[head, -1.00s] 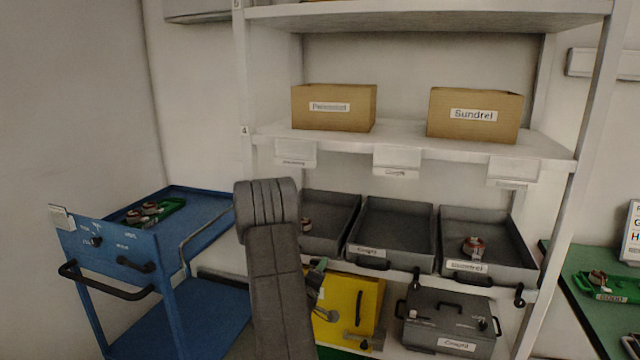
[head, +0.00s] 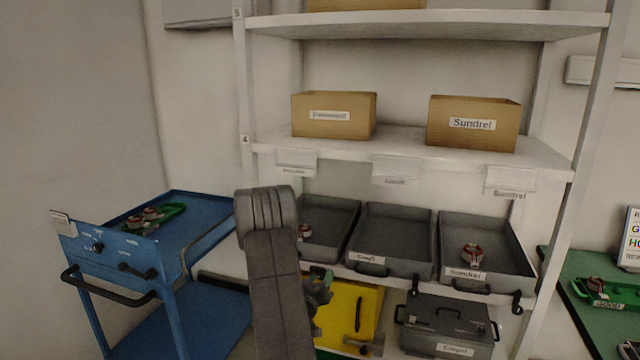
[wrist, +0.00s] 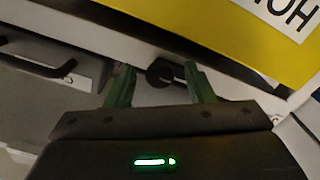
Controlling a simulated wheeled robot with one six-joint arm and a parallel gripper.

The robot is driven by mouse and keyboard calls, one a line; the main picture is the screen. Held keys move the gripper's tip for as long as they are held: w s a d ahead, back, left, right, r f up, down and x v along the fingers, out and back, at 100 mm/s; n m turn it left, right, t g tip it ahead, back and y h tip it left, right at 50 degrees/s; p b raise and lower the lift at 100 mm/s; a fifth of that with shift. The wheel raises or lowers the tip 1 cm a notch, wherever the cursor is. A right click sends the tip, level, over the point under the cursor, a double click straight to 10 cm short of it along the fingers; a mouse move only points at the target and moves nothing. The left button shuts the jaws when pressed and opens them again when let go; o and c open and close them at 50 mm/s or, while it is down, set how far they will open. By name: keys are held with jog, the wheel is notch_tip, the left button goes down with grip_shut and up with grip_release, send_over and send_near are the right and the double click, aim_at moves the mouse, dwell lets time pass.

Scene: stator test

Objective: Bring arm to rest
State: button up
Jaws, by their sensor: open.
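My arm (head: 275,270) stands upright in the lower middle of the head view, in front of the shelf's left part. My gripper (wrist: 160,84) shows in the wrist view with its two green fingers apart and nothing between them. A dark round hook or knob shows beyond the fingertips. In the head view the gripper is mostly hidden behind the arm; a green and dark part of it shows at the arm's right side, before the yellow case (head: 345,310).
The shelf (head: 420,150) holds cardboard boxes, grey trays (head: 392,240) and a grey lidded case (head: 447,322). A blue cart (head: 205,215) with a green fixture (head: 152,217) stands left. A green table (head: 610,325) stands right. Bare wall lies far left.

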jog(key=m+p, duration=0.3)
jog(key=shift+r, duration=0.15)
jog(key=shift+m+p, duration=0.75)
jog(key=shift+m, duration=0.35)
jog(key=shift+d+f, duration=0.1)
jog(key=shift+f, duration=0.1)
